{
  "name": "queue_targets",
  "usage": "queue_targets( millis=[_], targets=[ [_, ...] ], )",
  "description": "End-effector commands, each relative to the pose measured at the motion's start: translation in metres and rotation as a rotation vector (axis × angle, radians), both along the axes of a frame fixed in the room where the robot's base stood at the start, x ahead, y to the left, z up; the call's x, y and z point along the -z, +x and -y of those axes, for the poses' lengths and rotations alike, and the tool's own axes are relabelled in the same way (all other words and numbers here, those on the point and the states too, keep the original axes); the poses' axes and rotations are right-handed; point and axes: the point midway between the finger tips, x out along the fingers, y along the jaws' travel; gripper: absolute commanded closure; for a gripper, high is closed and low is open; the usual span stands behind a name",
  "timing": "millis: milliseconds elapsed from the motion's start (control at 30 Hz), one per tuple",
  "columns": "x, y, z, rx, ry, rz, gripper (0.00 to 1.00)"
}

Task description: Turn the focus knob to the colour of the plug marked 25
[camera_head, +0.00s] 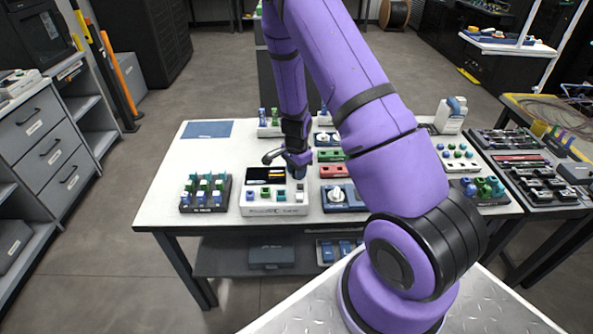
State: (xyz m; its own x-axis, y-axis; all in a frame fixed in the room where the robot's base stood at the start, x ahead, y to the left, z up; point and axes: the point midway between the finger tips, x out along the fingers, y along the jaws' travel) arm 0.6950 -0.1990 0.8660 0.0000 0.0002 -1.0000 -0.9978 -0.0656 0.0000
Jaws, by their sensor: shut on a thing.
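My gripper (297,168) points down at the right end of a white device (276,210) with a dark screen (265,174) and several small coloured parts on its face. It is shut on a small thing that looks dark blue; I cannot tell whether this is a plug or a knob. A white round knob (337,194) sits on a blue block just right of the device. Another white knob (324,138) is farther back. Coloured plugs stand in a dark rack (206,208) at the left. No number 25 is readable on any plug, and no knob is readable as the focus knob.
The white table (165,200) has bare room at its left, near a flat blue mat (206,129). Green (330,155) and red (333,171) blocks lie right of my gripper. My arm hides part of the table.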

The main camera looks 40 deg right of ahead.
Motion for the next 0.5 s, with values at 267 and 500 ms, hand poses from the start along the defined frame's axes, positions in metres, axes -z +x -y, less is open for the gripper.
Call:
queue_targets(
  millis=[267, 500],
  targets=[
    [-0.0001, 0.0005, 0.0011, -0.1, -0.002, 0.001, 0.9],
    [0.0, 0.0005, 0.0008, -0.126, -0.002, 0.001, 0.9]
  ],
)
